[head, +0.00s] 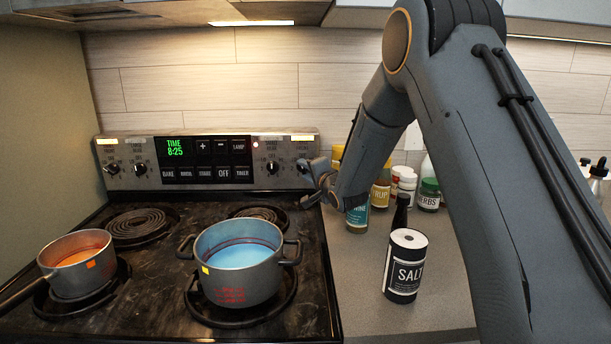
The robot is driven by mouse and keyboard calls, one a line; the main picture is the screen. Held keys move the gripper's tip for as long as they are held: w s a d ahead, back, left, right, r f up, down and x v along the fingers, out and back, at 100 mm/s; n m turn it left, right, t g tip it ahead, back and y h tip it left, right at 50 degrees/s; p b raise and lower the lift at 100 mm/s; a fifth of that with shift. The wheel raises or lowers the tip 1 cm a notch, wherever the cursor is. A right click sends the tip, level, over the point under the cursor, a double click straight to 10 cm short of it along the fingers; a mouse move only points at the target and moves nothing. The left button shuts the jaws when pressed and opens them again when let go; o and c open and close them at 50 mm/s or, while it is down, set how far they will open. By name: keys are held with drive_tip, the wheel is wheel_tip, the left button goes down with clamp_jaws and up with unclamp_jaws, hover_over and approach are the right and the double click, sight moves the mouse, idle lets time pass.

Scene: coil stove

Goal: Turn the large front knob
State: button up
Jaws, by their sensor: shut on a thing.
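The stove's back panel (220,165) has knobs at both ends. On the right side, one knob (272,167) shows clear of my gripper, and the rightmost knob (302,168) is partly hidden by it. My gripper (309,176) is at the panel's right end, shut on the rightmost knob. The finger contact is small and partly covered, and the knob's pointer angle cannot be read. The labels above the knobs are too small to read, so I cannot tell which one is the large front knob.
A blue-filled pot (240,272) stands on the front right coil, below and left of my gripper. A smaller pot (77,263) is at front left. The rear left coil (138,224) is bare. A salt canister (405,266), bottles and jars (429,195) stand on the right counter.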

drive_tip(key=shift+f+m+t+y+b, duration=0.15)
drive_tip(key=shift+m+t+y+b, duration=0.45)
drive_tip(key=shift+m, duration=0.7)
drive_tip(key=o, duration=1)
drive_tip(key=shift+o, duration=0.2)
drive_tip(key=b+v, duration=0.1)
drive_tip(key=v, duration=0.6)
drive_tip(key=shift+s+b, duration=0.4)
drive_tip(key=shift+d, duration=0.1)
drive_tip(key=shift+c, duration=0.4)
